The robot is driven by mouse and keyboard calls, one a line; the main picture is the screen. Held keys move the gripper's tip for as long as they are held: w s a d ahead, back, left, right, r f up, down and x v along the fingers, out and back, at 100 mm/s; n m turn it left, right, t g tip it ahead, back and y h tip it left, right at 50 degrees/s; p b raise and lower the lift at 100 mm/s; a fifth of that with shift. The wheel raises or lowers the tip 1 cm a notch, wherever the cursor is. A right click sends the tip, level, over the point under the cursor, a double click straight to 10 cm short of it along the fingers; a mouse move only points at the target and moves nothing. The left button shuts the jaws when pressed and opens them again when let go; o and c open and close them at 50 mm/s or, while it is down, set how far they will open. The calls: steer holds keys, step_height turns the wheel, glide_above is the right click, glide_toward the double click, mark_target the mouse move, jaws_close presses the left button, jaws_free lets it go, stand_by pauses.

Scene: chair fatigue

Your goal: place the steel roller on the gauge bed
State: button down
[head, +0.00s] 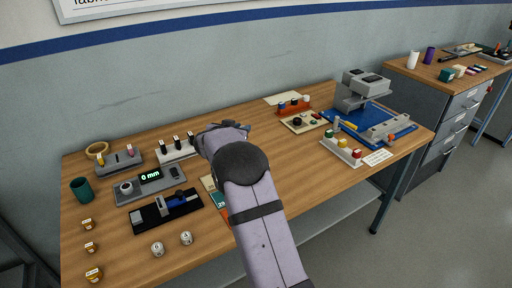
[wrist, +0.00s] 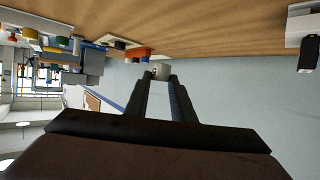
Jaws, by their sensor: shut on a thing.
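My gripper (wrist: 161,76) is shut on a small pale grey piece, likely the steel roller (wrist: 161,70), seen between the fingertips in the wrist view. In the head view my arm reaches over the middle of the table and its wrist hides the fingers and the roller. A grey gauge (head: 150,187) with a display reading "0 mm" lies on the left part of the table, left of my arm. A round metal piece stands at its left end. I cannot tell which part is its bed.
A white rack (head: 176,151) with black-topped pieces stands behind the gauge, and a black fixture (head: 165,210) with a blue part lies in front. A green cup (head: 81,189) and several small jars are at left. A blue plate (head: 380,124) with a grey machine is at right.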

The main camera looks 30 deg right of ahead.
steer(key=shift+f+b, duration=0.7)
steer(key=shift+f, duration=4.2)
steer(key=shift+f, duration=0.15)
steer(key=c, duration=1.5)
jaws_free()
steer(key=v, duration=1.2)
